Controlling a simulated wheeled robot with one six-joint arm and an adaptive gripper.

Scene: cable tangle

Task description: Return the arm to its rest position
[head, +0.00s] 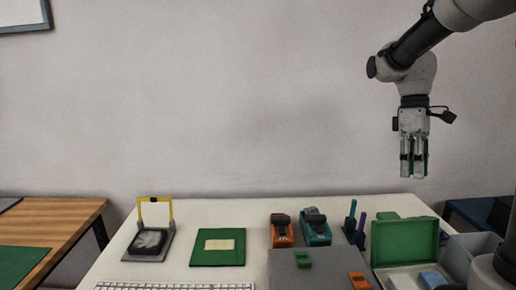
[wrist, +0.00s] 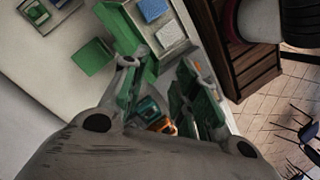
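My gripper (head: 413,170) hangs with its fingers pointing down, high above the right part of the white table (head: 190,273). It is well clear of everything on the table. In the wrist view, the two green-padded fingers of my gripper (wrist: 160,66) stand apart with nothing held between them. My arm (head: 415,45) comes in from the upper right of the head view.
The air left of my arm is free.

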